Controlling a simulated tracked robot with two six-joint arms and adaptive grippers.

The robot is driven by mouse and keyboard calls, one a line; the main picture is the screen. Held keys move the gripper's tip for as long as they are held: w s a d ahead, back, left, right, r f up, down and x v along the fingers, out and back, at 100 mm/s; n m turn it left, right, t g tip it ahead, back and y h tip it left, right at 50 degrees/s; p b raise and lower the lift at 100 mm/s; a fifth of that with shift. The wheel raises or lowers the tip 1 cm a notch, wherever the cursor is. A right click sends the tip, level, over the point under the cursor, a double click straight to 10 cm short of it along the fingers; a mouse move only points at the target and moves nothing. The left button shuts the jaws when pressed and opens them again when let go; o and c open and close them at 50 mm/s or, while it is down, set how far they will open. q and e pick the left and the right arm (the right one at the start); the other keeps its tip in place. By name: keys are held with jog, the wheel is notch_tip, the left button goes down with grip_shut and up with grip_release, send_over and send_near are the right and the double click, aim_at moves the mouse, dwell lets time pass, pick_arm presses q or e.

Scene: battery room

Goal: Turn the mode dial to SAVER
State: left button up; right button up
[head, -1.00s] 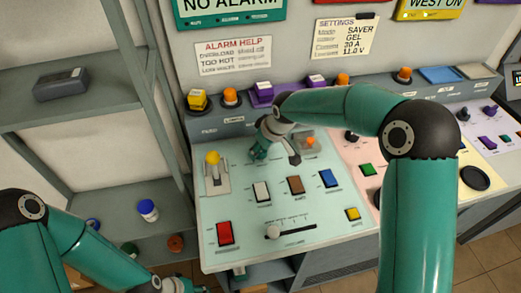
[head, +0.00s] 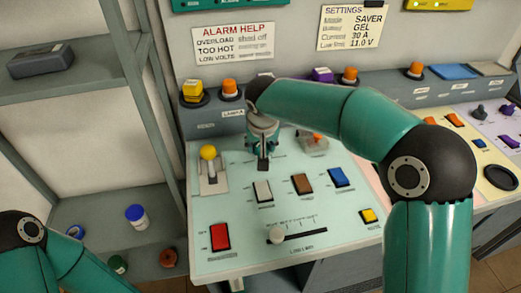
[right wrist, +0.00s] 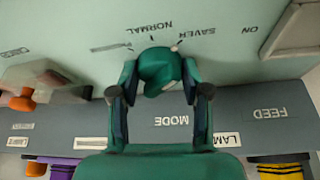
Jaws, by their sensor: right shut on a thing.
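The mode dial (right wrist: 158,70) shows in the right wrist view as a rounded green knob on the pale green panel, upside down in this view. My right gripper (right wrist: 160,88) is shut on it, one finger on each side. A small pale spot on the knob's rim lies near the SAVER lettering (right wrist: 195,31); NORMAL (right wrist: 150,27) is printed beside it. Whether that spot is the pointer, I cannot tell for sure. In the head view my right gripper (head: 263,150) points down at the panel's upper part and hides the dial. My left gripper is out of view.
A yellow-knobbed lever (head: 208,153) stands left of my right gripper. An orange button under a clear cover (head: 315,140) is close on its right. White, brown and blue rocker switches lie in front, with a slider (head: 277,235) nearer. The settings card (head: 352,27) reads SAVER.

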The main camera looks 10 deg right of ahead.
dwell(0.4)
jog(key=o, duration=1.1)
jog(key=shift+o, duration=0.2)
jog(key=shift+r, duration=0.1)
jog(key=v, duration=1.1)
jog(key=shift+s+a+r, duration=0.2)
jog(key=shift+r, duration=0.15)
jog(key=shift+f, duration=0.1)
